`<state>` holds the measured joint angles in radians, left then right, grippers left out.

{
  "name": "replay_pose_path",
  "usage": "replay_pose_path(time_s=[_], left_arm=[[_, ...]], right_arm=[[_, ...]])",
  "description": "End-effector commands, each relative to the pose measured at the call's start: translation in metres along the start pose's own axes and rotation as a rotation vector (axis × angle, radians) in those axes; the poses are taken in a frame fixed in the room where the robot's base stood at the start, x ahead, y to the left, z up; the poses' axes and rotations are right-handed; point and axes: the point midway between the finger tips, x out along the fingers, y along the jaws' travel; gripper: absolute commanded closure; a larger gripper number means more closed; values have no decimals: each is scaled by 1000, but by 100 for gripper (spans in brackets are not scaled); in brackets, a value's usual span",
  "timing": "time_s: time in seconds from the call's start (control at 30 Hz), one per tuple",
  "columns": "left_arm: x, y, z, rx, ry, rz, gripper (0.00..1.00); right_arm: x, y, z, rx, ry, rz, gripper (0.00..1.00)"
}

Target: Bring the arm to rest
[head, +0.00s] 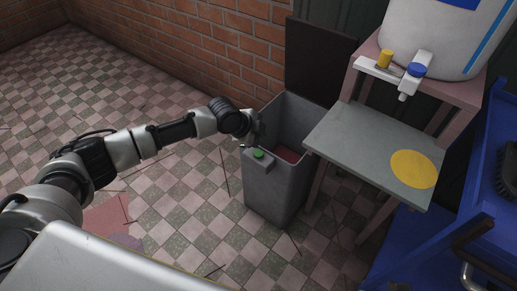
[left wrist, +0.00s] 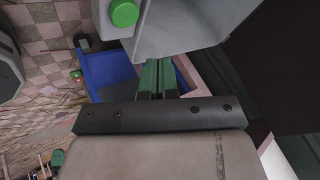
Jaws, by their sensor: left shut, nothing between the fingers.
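My left arm reaches in from the left of the head view. Its gripper (head: 258,132) is at the upper left rim of a grey bin (head: 270,195); I cannot tell whether it touches the bin. In the left wrist view the green fingers (left wrist: 158,76) are together with nothing between them. The bin stands open with its dark lid (head: 318,60) raised, and something reddish lies inside. A green button (head: 258,154) sits on the bin's front and also shows in the left wrist view (left wrist: 124,13).
A grey shelf (head: 365,140) with a yellow disc (head: 413,169) stands right of the bin, below a white container (head: 440,35) with a tap (head: 415,72). A blue unit (head: 425,250) is at the right. A brick wall (head: 190,45) is behind. Thin sticks lie on the open tiled floor.

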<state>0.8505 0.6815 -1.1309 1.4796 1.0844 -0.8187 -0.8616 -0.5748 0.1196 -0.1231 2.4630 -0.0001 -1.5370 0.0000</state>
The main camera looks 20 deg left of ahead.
Motion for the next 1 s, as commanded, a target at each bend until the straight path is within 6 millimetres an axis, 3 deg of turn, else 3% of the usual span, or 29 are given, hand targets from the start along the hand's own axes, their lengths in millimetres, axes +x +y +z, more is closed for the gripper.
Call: replay_pose_path(time_s=[0.1, 0.7, 0.77, 0.87, 1.0], left_arm=[[-8, -4, -5, 0, 0, 2, 100], [-7, -1, -6, -1, 2, 5, 100], [-4, 7, -11, -4, 8, 15, 100], [5, 37, -30, -27, 33, 51, 100], [11, 99, -66, -110, 70, 105, 100]], right_arm=[[-8, 1, 1, 1, -29, 1, 12], [-6, 1, 3, 1, -35, 1, 12], [-6, 1, 3, 2, -35, 1, 12], [-6, 1, 3, 2, -34, 1, 12], [-6, 1, 2, 2, -34, 1, 12]])
